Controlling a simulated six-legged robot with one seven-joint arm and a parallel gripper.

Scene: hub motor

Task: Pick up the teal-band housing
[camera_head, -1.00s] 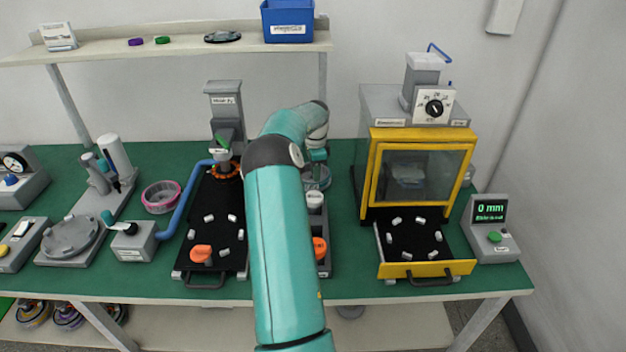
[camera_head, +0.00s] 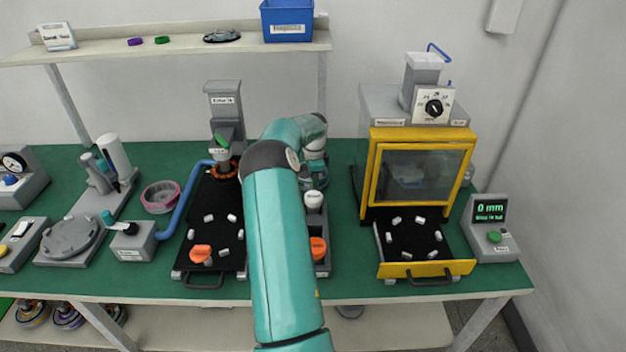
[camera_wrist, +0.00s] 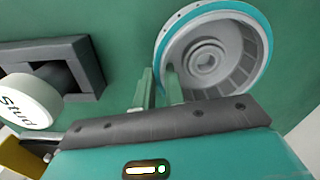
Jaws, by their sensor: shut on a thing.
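The teal-band housing (camera_wrist: 262,32) is a round grey shell with a teal rim band, its open side and hub facing the camera in the wrist view. My gripper (camera_wrist: 160,84) is shut on the housing's near left wall, one finger outside the rim and one inside.
A grey fixture with a white "Stud" knob (camera_wrist: 25,101) stands left of my gripper in the wrist view. A yellow-framed oven (camera_head: 418,135) is to the right. A pink-rimmed ring (camera_head: 160,197) and black press tray (camera_head: 208,250) are to the left.

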